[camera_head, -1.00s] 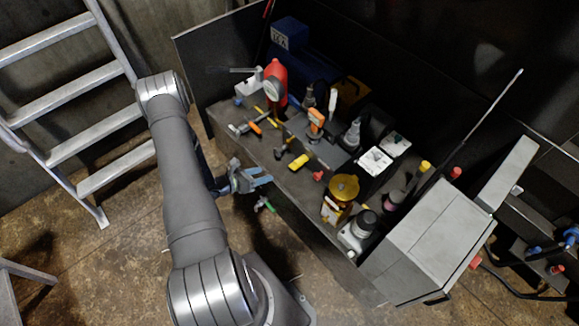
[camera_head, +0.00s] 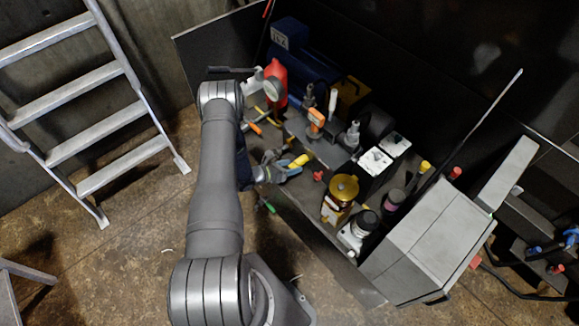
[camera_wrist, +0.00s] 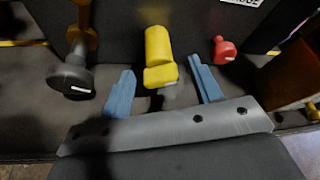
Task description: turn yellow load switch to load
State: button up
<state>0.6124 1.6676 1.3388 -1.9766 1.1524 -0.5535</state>
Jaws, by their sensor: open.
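The yellow load switch (camera_head: 299,161) is a short yellow handle at the front edge of the dark bench. In the wrist view the yellow load switch (camera_wrist: 158,48) stands upright in the picture, between the two blue fingers. My gripper (camera_head: 286,170) is open just in front of it. In the wrist view my gripper (camera_wrist: 161,72) has one blue finger on each side of the switch, with gaps showing. I cannot tell how deep the fingers reach along it. Its load marking is not readable.
A red knob (camera_wrist: 224,49) sits close to the right finger. A dark round knob (camera_wrist: 71,75) on an orange part is left of the left finger. A brass-yellow cylinder (camera_head: 343,188) stands right on the bench. A ladder (camera_head: 80,110) stands at the left.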

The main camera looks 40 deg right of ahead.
jog(key=c, duration=1)
jog(key=shift+s+r+m+t, duration=0.1)
jog(key=shift+s+m+t, duration=0.1)
jog(key=shift+m+t, duration=1.15)
jog(key=shift+m+g, duration=0.25)
jog(key=o, duration=1)
jog(key=v, duration=1.7)
jog(key=shift+a, duration=0.15)
